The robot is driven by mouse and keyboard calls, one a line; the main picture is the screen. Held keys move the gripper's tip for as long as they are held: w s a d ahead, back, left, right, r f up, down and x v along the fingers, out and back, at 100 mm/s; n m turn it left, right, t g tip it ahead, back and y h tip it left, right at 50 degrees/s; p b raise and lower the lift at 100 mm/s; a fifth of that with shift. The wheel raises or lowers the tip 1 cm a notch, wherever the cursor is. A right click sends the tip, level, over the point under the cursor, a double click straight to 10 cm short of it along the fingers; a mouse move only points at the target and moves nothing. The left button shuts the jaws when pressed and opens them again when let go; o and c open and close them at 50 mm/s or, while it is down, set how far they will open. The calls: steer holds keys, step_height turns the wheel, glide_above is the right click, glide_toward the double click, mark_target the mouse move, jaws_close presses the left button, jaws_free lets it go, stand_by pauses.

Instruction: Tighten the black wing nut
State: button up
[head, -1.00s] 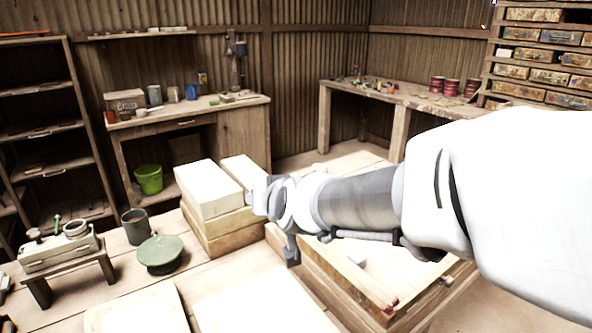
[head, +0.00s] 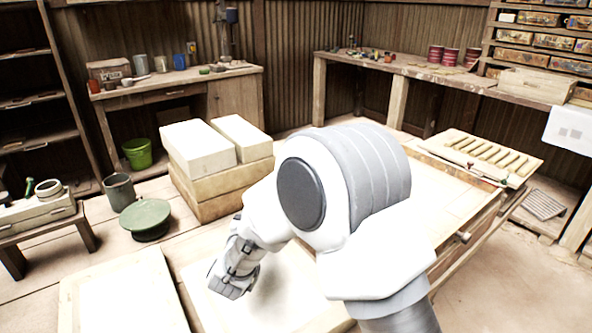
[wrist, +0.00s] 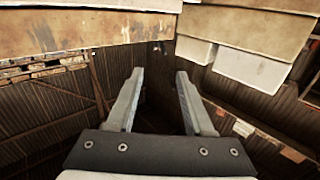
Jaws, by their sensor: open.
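I cannot make out the black wing nut in either view. My gripper (wrist: 157,78) is open and empty in the wrist view, its two pale fingers wide apart with no object between them. In the head view my arm covers the middle, with its wrist end low over the pale boards at the front. A wooden bench (head: 462,238) with a raised slatted frame (head: 485,155) stands behind and right of my arm. Small dark fittings show at the frame's near edge, too small to identify. My arm hides part of the bench.
White blocks on wooden beams (head: 205,192) stand left of my arm. A green round-topped stool (head: 146,218), a grey bucket (head: 118,190) and a green bucket (head: 137,154) are further left. A workbench (head: 235,105) stands at the back. Floor at the lower right is clear.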

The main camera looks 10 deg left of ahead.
steer(key=w+b, duration=0.2)
steer(key=w, duration=1.5)
steer(key=shift+w+a+b, duration=0.1)
steer(key=shift+w+b, duration=0.1)
steer(key=shift+b, duration=0.2)
jaws_close()
